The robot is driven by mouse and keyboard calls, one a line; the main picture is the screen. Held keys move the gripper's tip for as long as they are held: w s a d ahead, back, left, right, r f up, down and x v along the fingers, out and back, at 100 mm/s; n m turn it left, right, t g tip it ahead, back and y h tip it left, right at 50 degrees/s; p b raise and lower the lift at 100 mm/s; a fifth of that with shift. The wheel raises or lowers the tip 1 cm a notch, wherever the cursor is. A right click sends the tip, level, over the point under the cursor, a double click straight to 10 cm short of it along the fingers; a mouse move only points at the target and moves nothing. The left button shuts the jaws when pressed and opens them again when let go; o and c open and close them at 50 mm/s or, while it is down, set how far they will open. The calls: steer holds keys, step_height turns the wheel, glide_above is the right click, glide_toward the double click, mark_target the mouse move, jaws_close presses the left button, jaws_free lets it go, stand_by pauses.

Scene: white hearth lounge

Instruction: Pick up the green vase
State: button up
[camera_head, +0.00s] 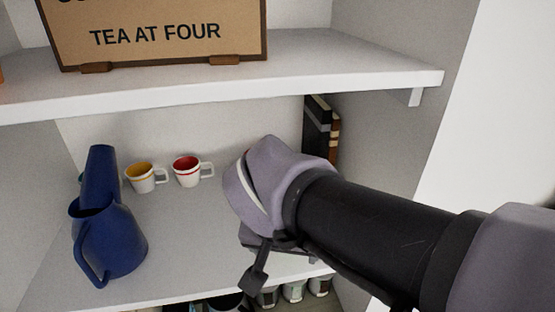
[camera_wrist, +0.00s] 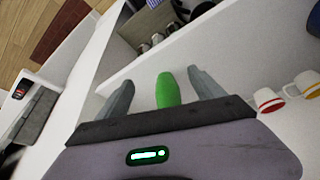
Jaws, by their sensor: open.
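The green vase (camera_wrist: 168,92) shows in the wrist view as a bright green, rounded upright shape. In the head view my gripper (camera_head: 254,278) is over the front right of the middle shelf, with one dark finger showing. The vase is hidden there behind my wrist.
The middle shelf (camera_head: 190,225) also holds a blue pitcher (camera_head: 118,245), a tall blue vessel (camera_head: 101,172), a yellow-lined mug (camera_head: 142,180), a red-lined mug (camera_head: 187,172) and dark books (camera_head: 318,130). The upper shelf (camera_head: 300,75) hangs above with a sign. Jars (camera_head: 293,291) stand below.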

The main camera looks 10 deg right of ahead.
steer(key=w+d+f, duration=0.1)
steer(key=w, duration=0.2)
steer(key=w+d+f, duration=0.1)
steer(key=w, duration=0.3)
steer(key=w+d+f, duration=0.1)
steer(key=w+d, duration=0.1)
steer(key=w, duration=0.1)
steer(key=shift+w+f, duration=0.1)
steer(key=shift+w, duration=0.05)
steer(key=shift+c, duration=0.7)
steer(key=c, duration=1.6)
steer(key=shift+o, duration=0.2)
